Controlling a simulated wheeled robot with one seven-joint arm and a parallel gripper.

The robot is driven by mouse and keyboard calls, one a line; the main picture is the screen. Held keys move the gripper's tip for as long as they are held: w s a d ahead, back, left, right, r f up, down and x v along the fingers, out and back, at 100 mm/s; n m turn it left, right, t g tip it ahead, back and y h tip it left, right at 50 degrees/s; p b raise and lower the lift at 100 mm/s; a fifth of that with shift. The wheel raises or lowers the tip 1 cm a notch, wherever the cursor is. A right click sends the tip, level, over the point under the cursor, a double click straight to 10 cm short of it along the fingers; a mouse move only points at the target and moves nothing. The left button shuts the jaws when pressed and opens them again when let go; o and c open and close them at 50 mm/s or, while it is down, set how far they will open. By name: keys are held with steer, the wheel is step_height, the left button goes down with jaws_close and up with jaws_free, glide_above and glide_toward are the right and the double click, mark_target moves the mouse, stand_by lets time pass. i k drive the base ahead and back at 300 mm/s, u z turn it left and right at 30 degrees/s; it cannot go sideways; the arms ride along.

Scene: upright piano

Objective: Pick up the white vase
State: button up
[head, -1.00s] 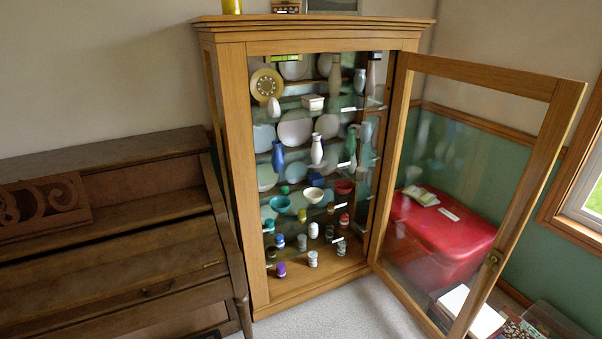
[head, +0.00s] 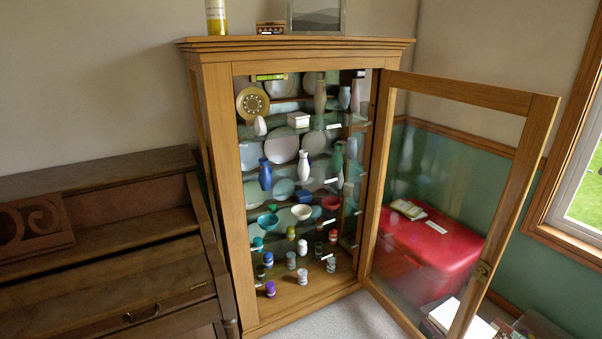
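A white vase (head: 303,166) with a narrow neck stands upright on a middle glass shelf of the wooden display cabinet (head: 217,130). A blue vase (head: 265,174) stands to its left and a green vase (head: 338,160) to its right. Smaller pale vases stand on the shelf above: a white one (head: 260,126) at the left and a whitish one (head: 344,97) at the right. My gripper is not in view, so its state is hidden.
The glass door (head: 448,180) stands open to the right, with a red chest (head: 430,245) seen through it. The piano (head: 110,240) stands left of the cabinet. Bowls (head: 301,212) and small jars fill the lower shelves. Carpet (head: 345,318) shows in front.

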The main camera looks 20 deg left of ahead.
mark_target(303, 167)
steer(key=u, duration=0.3)
steer(key=i, duration=1.35)
steer(key=u, duration=1.15)
steer(key=i, duration=0.5)
steer(key=z, duration=0.05)
